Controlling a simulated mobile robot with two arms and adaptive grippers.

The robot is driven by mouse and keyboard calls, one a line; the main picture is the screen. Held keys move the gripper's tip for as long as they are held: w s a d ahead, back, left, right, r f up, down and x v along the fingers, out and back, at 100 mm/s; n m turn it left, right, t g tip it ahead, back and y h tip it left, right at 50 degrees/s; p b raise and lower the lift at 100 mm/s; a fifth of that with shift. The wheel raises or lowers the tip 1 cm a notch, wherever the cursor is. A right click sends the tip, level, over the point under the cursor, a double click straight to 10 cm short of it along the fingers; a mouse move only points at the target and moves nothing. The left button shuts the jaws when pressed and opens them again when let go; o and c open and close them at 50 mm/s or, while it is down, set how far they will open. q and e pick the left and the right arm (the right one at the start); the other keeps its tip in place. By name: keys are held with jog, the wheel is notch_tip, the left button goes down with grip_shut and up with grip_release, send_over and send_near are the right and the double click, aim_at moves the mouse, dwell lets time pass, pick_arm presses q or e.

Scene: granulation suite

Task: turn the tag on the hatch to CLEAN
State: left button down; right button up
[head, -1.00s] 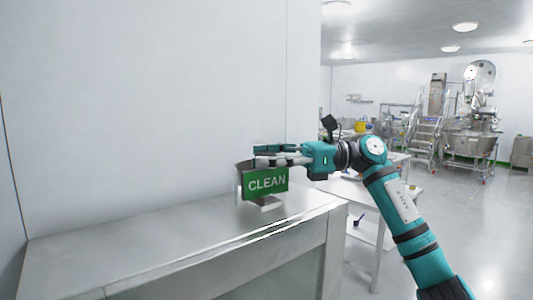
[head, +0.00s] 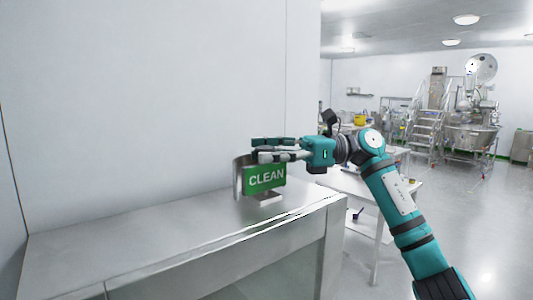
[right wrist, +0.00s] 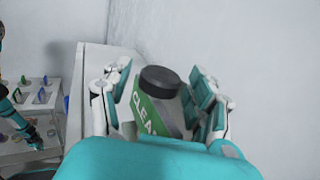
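The tag (head: 265,177) is a green plate reading CLEAN in white, facing the head camera, with a bare grey face beside it on the left. It stands on a small base on the steel hatch ledge (head: 150,255). In the right wrist view the green tag (right wrist: 148,117) is partly hidden and has a round black knob (right wrist: 160,81) on top. My right gripper (head: 268,150) is at the tag's top. Its fingers (right wrist: 162,95) stand either side of the knob, with narrow gaps visible, so it looks open.
A pale wall (head: 150,110) rises behind the ledge. A white table (head: 385,190) stands to the right, beyond the ledge's end. Steel steps (head: 425,130) and a large vessel (head: 475,130) are far back. The ledge left of the tag is bare.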

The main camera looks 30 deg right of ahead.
jog(key=shift+r, duration=4.95)
